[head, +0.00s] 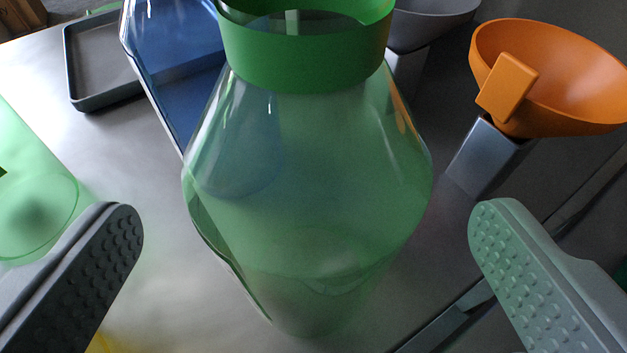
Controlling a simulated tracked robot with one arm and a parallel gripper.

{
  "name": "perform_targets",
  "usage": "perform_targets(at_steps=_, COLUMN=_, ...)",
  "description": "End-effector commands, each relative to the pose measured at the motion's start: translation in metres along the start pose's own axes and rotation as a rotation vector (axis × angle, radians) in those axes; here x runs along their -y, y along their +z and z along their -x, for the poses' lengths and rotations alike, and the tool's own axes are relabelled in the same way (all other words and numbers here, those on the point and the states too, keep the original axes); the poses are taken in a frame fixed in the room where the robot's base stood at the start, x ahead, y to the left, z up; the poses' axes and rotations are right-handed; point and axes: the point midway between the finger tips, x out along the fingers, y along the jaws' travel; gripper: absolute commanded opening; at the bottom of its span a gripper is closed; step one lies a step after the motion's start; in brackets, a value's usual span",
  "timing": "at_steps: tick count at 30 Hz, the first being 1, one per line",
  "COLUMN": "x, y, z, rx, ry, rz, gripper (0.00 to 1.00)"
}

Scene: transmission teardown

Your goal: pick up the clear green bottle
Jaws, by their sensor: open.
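The clear green bottle (310,190) stands in the middle of the head view, large and close. It is see-through, with a solid green collar (305,55) around its neck; its top is cut off by the picture's upper edge. My gripper (305,235) is open, with one dimpled finger at the lower left and one at the lower right. The bottle shows between the two fingers, with a visible gap on each side. Neither finger appears to touch it.
A blue clear container (170,75) stands close behind the bottle at left. A grey tray (105,95) lies at the upper left. A green translucent object (35,190) is at the left edge. An orange funnel (560,80) and a grey funnel (430,25) are at the right.

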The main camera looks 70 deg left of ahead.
Motion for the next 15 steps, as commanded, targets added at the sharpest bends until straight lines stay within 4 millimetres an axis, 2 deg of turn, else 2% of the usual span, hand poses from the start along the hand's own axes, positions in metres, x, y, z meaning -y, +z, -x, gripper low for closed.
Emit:
perform_targets(at_steps=5, x=-0.001, y=0.001, z=-0.008, rx=0.000, ry=-0.001, rz=0.000, gripper=0.93)
perform_targets(at_steps=15, x=-0.003, y=0.003, z=-0.050, rx=0.000, ry=0.001, rz=0.000, gripper=0.93)
